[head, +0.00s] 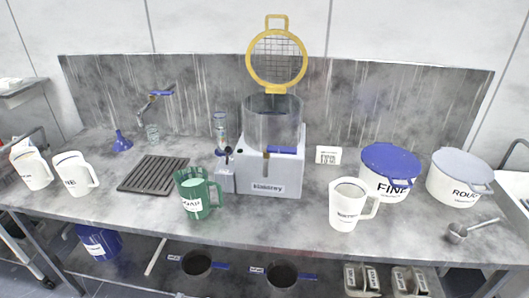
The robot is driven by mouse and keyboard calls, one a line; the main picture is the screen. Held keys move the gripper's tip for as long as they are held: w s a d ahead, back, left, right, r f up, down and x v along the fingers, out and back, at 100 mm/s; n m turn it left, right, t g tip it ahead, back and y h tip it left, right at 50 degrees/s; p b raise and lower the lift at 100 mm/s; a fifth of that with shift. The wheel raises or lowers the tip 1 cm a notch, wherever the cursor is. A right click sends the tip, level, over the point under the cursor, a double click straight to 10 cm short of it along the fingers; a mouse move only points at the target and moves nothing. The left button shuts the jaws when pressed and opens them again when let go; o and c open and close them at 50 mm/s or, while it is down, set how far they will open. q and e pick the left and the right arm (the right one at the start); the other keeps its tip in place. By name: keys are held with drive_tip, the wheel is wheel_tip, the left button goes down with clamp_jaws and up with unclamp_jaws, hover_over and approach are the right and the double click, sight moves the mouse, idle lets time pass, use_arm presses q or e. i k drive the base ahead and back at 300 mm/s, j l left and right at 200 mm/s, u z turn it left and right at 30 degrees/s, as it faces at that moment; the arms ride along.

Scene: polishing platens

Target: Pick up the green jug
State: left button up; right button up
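The green jug (193,196) stands upright on the grey bench, left of the middle and close to the front edge. It has a white label reading like "SOAP", pale contents at its open top, and its handle on the right side. Nothing touches it. Neither of my grippers shows in the head view.
A white machine (271,170) with a raised yellow mesh lid (277,60) stands right behind the jug. A dark drain grate (153,174) lies to its left. White jugs (75,173) stand far left, another white jug (346,205) right.

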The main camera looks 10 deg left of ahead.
sight(193, 183)
drive_tip(key=j+z, duration=0.35)
drive_tip(key=k+j+z, duration=0.1)
drive_tip(key=j+z, duration=0.3)
drive_tip(key=k+j+z, duration=0.15)
drive_tip(key=j+z, duration=0.2)
drive_tip(key=j, duration=0.15)
